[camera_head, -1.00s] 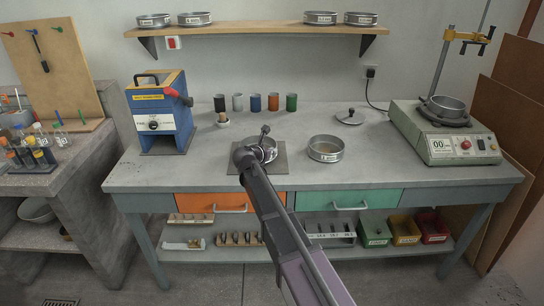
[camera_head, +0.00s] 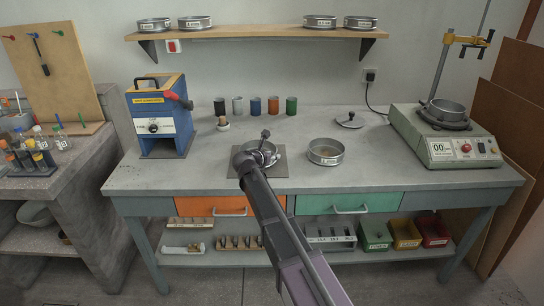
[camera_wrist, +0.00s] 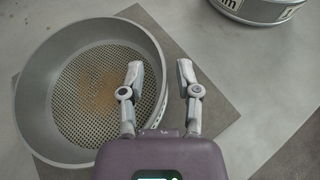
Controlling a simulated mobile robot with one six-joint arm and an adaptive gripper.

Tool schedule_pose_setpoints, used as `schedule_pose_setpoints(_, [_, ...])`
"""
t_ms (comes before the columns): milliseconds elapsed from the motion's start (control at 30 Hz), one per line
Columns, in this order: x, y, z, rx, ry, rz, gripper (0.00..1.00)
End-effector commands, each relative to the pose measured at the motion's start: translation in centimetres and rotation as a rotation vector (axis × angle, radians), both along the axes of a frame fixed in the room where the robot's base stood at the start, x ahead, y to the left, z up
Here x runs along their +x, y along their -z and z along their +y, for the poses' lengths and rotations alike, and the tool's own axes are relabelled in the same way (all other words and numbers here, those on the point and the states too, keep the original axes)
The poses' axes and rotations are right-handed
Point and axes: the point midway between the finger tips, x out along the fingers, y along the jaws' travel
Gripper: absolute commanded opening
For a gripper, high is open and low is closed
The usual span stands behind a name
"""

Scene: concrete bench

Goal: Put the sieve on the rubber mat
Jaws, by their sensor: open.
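A round metal sieve with a perforated bottom and brownish grains in it (camera_wrist: 95,95) sits on the dark square rubber mat (camera_wrist: 205,110) in the wrist view. In the head view the sieve (camera_head: 268,147) is partly hidden by my arm, and the mat (camera_head: 283,168) shows around it. My gripper (camera_wrist: 159,67) is open, its fingers apart at the sieve's right wall. One finger overlaps the sieve's inside and the other is over the mat, with the rim between them in the picture. I cannot tell whether either finger touches it.
A second sieve (camera_head: 325,152) stands on the bench right of the mat; its labelled side also shows in the wrist view (camera_wrist: 258,8). A lid (camera_head: 350,120) and several coloured cups (camera_head: 255,105) lie behind. A shaker (camera_head: 445,140) stands right, a blue machine (camera_head: 160,115) left.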

Motion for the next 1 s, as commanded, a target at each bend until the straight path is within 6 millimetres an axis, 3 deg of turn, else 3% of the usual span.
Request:
schedule_pose_setpoints(200, [0.0, -0.3, 0.0, 0.000, 0.000, 0.000, 0.43])
schedule_pose_setpoints(367, [-1.2, -0.9, 0.6, 0.000, -0.001, 0.000, 0.43])
schedule_pose_setpoints(1000, [-8.7, -4.5, 4.9, 0.000, 0.000, 0.000, 0.43])
